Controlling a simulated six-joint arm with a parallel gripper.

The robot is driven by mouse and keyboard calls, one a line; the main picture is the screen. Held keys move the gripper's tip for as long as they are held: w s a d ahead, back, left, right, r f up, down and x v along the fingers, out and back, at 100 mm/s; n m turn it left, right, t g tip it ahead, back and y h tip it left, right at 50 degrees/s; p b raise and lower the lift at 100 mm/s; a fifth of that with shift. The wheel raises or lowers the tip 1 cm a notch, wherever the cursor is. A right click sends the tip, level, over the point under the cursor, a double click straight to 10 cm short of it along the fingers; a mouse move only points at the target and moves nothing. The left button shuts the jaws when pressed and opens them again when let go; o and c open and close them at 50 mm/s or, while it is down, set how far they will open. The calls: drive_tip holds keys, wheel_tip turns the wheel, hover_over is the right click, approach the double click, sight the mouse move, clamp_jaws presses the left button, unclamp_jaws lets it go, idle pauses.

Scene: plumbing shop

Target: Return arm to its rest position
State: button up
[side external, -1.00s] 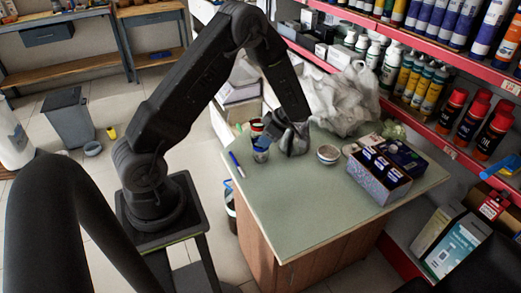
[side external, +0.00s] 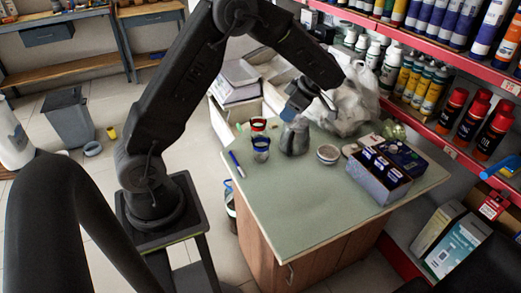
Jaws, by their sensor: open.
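My gripper (side external: 291,112) is raised above the far part of the green-topped table (side external: 290,205), pointing down to the left. Its jaws are small in this view and carry nothing that I can see. A dark grey rounded object (side external: 295,138) stands on the table just below the gripper. A gap between the two is hard to make out. My arm arches from its stand at the left over to the table.
Two small cups, one red-and-black (side external: 258,124) and one blue-and-white (side external: 261,148), stand left of the grey object. A pen (side external: 237,164), a small bowl (side external: 328,154) and a divided box (side external: 378,176) lie around. A white plastic bag (side external: 352,100) is behind. Red-edged shelves (side external: 440,133) stand right. The table front is clear.

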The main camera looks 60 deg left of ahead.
drive_tip(key=shift+r, duration=0.1)
drive_tip(key=w+a+r+m+t+y, duration=0.1)
drive_tip(key=w+r+m+t+y, duration=0.1)
drive_tip(key=w+r+t, duration=0.4)
drive_tip(key=w+r+m+t+y, duration=0.1)
drive_tip(key=r+m+t+y, duration=0.15)
drive_tip(key=r, duration=0.55)
drive_tip(key=s+d+r+m+t+h, duration=0.1)
drive_tip(key=d+r+m+t+h, duration=0.5)
drive_tip(key=d+r+m+t, duration=0.5)
drive_tip(key=s+d+m+g+h, duration=0.4)
drive_tip(key=s+d+m+h, duration=0.15)
drive_tip(key=s+d, duration=0.45)
drive_tip(key=s+f+m+g+y, duration=0.1)
drive_tip(key=s+f+m+g, duration=0.1)
drive_tip(key=s+f, duration=0.3)
drive_tip(key=s+a+f+m+g+y, duration=0.1)
drive_tip(key=s+f+m+g, duration=0.2)
drive_tip(key=s, duration=0.9)
wheel_tip(320, 180, down, 2)
drive_tip(key=shift+a+f+m+g+y, duration=0.15)
drive_tip(key=shift+a+m+g+y, duration=0.05)
drive_tip(key=shift+m+g+y, duration=0.25)
